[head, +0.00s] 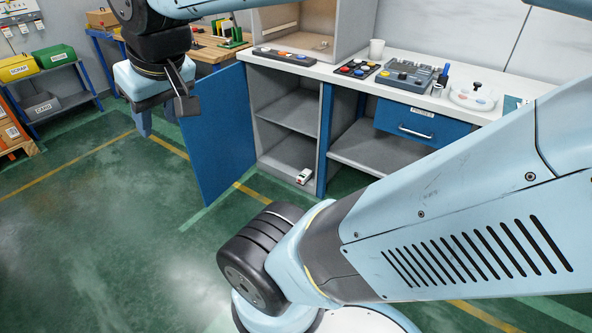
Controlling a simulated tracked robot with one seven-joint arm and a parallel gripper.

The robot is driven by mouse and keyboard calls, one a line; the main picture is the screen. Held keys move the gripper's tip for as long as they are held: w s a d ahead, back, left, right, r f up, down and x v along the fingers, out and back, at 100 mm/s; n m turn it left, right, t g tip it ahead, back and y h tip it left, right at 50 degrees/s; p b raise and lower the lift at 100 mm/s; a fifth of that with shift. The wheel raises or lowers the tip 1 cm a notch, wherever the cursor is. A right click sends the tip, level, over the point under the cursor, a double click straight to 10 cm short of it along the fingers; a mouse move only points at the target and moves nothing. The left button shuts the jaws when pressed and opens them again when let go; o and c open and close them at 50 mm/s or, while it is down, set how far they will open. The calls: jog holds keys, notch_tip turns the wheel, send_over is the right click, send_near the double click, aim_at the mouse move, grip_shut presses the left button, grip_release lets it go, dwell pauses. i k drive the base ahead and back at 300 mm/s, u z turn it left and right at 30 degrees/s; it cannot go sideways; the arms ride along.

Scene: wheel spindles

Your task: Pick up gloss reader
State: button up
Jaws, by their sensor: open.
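My gripper (165,106) hangs in the air at the upper left, in front of the open blue door. It is open and empty, with one dark finger pad clearly visible. It is well to the left of the device and higher than it.
The blue cabinet door (212,140) stands swung open between my gripper and the cabinet inside. A middle shelf (290,115) lies above the device. The counter (345,77) holds button panels, a cup (376,50) and a tray. Green floor is free at the left.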

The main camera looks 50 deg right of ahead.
aim_at(305, 175)
jog(key=z, duration=1.7)
jog(key=i, duration=1.95)
jog(key=z, duration=0.05)
